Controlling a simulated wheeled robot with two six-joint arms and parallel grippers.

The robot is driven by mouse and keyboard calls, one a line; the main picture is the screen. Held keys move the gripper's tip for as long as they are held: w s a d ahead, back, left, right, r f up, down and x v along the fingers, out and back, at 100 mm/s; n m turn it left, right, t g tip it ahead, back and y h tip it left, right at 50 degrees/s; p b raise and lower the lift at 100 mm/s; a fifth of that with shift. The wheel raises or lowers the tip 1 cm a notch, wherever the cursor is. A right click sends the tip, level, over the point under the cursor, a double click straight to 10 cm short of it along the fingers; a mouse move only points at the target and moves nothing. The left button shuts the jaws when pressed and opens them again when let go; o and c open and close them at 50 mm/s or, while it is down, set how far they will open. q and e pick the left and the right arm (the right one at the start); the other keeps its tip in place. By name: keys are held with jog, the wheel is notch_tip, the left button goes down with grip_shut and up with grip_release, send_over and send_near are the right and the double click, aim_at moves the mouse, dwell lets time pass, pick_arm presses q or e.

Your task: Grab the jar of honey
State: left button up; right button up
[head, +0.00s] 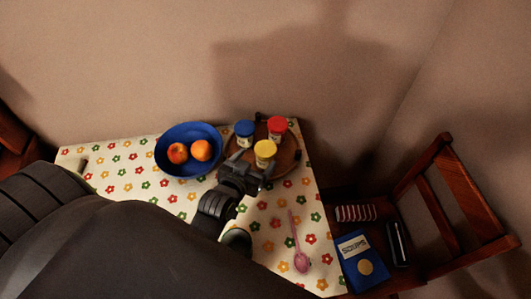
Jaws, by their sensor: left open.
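Three small jars with pale labels stand on a round wooden tray (288,164): a yellow-lidded jar (265,150) at the front, a blue-lidded jar (245,132) behind left, and a red-lidded jar (277,126) behind right. The labels are too small to read, so I cannot tell for sure which one holds honey. My left gripper (252,168) is open at the front edge of the tray, just in front of the yellow-lidded jar. Its fingers point toward that jar; I cannot tell if they touch it. My right gripper is not in view.
A blue bowl (188,138) with two orange fruits stands left of the tray on a flowered tablecloth (130,165). A pink spoon (299,250) lies at the front right. A wooden chair (470,200) at right holds a blue soups book (360,257). A wall stands behind.

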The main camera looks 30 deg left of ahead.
aim_at(261, 160)
pick_arm(q)
notch_tip(261, 160, down, 3)
jog(key=shift+r+b, duration=0.1)
jog(key=shift+b, duration=1.1)
jog(key=shift+f+b, duration=0.8)
jog(key=shift+f, duration=0.05)
jog(key=shift+x, duration=1.25)
jog(key=w+p, duration=0.1)
jog(key=w, duration=0.3)
jog(key=shift+w+a, duration=0.1)
jog(key=shift+w, duration=0.05)
jog(key=shift+w+f, duration=0.3)
jog(key=shift+w, duration=0.15)
jog(key=c, duration=1.1)
jog(key=shift+r, duration=0.1)
jog(key=shift+c, duration=1)
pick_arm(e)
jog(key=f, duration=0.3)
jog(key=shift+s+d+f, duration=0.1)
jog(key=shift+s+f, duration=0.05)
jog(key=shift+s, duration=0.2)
pick_arm(q)
jog(key=shift+r, duration=0.1)
